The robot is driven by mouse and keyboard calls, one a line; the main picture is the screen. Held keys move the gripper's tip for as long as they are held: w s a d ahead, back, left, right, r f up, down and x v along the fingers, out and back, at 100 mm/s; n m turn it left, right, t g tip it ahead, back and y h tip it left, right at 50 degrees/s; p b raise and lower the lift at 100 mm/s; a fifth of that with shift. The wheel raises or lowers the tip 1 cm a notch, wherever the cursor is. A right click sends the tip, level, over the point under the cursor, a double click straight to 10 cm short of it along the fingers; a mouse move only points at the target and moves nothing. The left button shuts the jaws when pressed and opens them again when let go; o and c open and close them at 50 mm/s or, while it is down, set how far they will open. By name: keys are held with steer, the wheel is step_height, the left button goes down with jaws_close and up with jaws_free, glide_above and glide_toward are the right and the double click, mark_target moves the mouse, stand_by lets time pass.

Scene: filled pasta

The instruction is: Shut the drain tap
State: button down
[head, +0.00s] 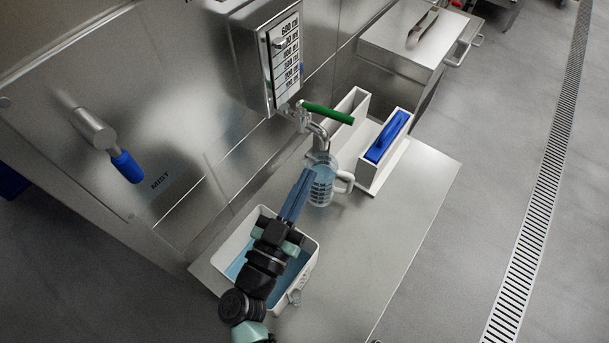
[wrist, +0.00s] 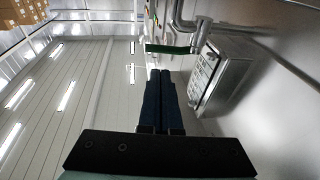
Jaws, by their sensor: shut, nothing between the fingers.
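A metal tap with a long green lever (head: 328,113) juts from the wall below a gauge box. Its lever points out from the wall, to the right. A clear jug (head: 322,190) with a white handle stands under the spout. In the wrist view the green lever (wrist: 168,49) lies just beyond my fingertips, apart from them. My gripper (head: 306,174) is shut and empty, with its blue fingers beside the jug in the head view; they also show in the wrist view (wrist: 165,73). A small fitting (head: 296,297) sits on the white tub's side. I cannot tell whether water runs.
The white tub (head: 312,254) holds bluish liquid under my arm. A blue-handled valve (head: 124,165) marked MIST is on the wall at left. A white holder (head: 398,154) with a blue block stands right of the jug. The bench's right side (head: 420,190) is clear.

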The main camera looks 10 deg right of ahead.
mark_target(334, 115)
steer(key=x, duration=1.1)
steer(key=shift+p, duration=0.3)
